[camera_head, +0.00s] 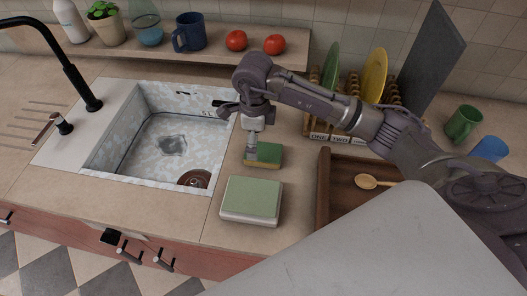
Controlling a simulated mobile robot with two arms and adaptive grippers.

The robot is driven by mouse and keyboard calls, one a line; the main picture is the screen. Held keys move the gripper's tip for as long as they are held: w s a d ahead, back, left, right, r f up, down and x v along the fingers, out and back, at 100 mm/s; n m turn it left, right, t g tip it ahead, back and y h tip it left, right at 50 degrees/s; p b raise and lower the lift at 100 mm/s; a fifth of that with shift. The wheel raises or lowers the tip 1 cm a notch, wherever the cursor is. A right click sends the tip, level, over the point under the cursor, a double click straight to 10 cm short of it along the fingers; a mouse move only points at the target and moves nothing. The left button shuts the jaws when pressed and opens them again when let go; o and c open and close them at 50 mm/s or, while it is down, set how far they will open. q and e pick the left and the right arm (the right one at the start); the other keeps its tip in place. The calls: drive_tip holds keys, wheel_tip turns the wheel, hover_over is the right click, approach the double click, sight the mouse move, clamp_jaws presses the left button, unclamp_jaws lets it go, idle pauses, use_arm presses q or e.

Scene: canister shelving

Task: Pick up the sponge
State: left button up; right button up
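The sponge (268,155), green on top with a yellowish lower layer, lies on the counter just right of the sink. My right gripper (251,150) comes in from the right and points down at the sponge's left end, hiding part of it. The fingers overlap the sponge in this view. I cannot tell whether they touch it or stand open or shut. My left gripper is not in view.
A pale block with a green top (251,197) sits in front of the sponge. The sink (105,150) is at left. A wooden tray (323,190) with a spoon (368,181) and a dish rack (318,127) with plates are at right. A shelf behind holds tomatoes (236,41) and a mug (190,33).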

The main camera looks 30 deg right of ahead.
sight(259, 150)
drive_tip(key=shift+f, duration=0.25)
drive_tip(key=f, duration=0.1)
drive_tip(key=f+p, duration=0.2)
drive_tip(key=shift+s+d+f, duration=0.25)
drive_tip(key=shift+f, duration=0.05)
drive_tip(key=shift+f+p, duration=0.3)
drive_tip(key=shift+f, duration=0.35)
drive_tip(key=c, duration=1)
